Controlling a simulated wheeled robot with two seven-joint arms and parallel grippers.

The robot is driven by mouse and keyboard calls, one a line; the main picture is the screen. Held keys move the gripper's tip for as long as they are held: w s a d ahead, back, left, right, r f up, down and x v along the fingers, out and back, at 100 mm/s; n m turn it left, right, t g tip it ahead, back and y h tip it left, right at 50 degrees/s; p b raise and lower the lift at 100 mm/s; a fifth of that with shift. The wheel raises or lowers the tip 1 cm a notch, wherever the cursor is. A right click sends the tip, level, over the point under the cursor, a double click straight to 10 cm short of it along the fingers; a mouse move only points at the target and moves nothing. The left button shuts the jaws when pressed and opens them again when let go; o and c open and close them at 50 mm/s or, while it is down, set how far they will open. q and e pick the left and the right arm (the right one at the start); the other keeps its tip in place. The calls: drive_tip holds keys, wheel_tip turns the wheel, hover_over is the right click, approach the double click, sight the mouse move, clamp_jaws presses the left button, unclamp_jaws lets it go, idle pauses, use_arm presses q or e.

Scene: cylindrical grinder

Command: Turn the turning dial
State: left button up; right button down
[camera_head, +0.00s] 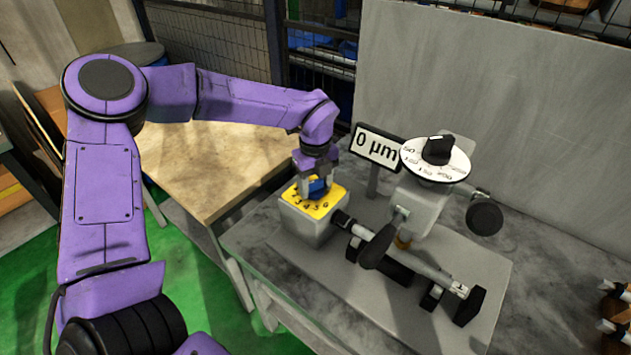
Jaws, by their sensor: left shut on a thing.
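The turning dial is a blue knob (318,187) on a yellow numbered plate (318,208) on top of a grey box (309,228). My left gripper (317,184) points down over the plate and is shut on the blue knob, hiding part of it. Some numbers show along the front of the plate; others are hidden by the gripper. A white round scale with a black knob (438,152) tops the grinder to the right. My right gripper is not in view.
The grinder (418,212) with a shaft and black handles stands right of the box on a grey table (560,280). A wooden table (215,160) is at the left, a grey panel (480,85) behind. Small objects (612,325) lie at the lower right edge.

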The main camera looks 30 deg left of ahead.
sight(315, 183)
use_arm(q)
drive_tip(key=shift+s+m+p, duration=0.1)
drive_tip(key=shift+m+p, duration=0.5)
drive_tip(key=shift+m, duration=1.5)
drive_tip(key=o, duration=1)
drive_tip(key=shift+c, duration=0.2)
wheel_tip(315, 183, up, 11)
drive_tip(key=b, duration=0.2)
drive_tip(key=shift+f, duration=0.2)
